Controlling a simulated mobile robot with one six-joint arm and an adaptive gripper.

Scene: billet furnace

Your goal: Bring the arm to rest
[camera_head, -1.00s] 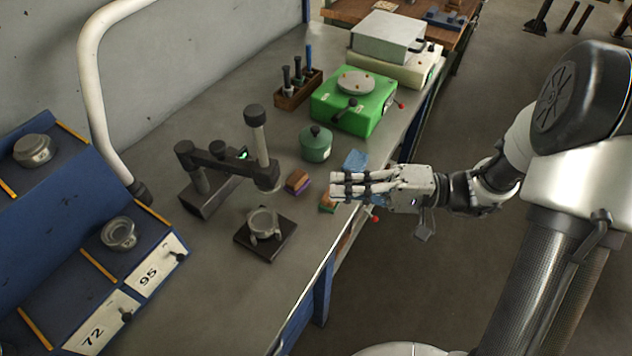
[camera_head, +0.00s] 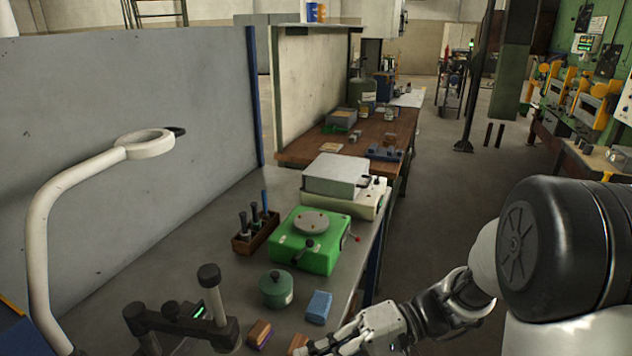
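My gripper (camera_head: 312,347) is at the bottom edge of the head view, with its fingers pointing left. It appears over or beside the front edge of the grey bench (camera_head: 215,272). The lower part of the gripper is cut off by the frame, so I cannot tell how far its fingers are apart. No held object shows. My arm reaches in from the right. A blue block (camera_head: 319,306) lies on the bench just beyond the fingers, apart from them in the picture.
Near the gripper are a brown block (camera_head: 259,334), a green lidded pot (camera_head: 276,289) and a dark stand (camera_head: 165,320). A green machine (camera_head: 312,250), a tool rack (camera_head: 255,233) and a grey-topped box (camera_head: 336,176) stand farther back. Open floor (camera_head: 440,215) lies right of the bench.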

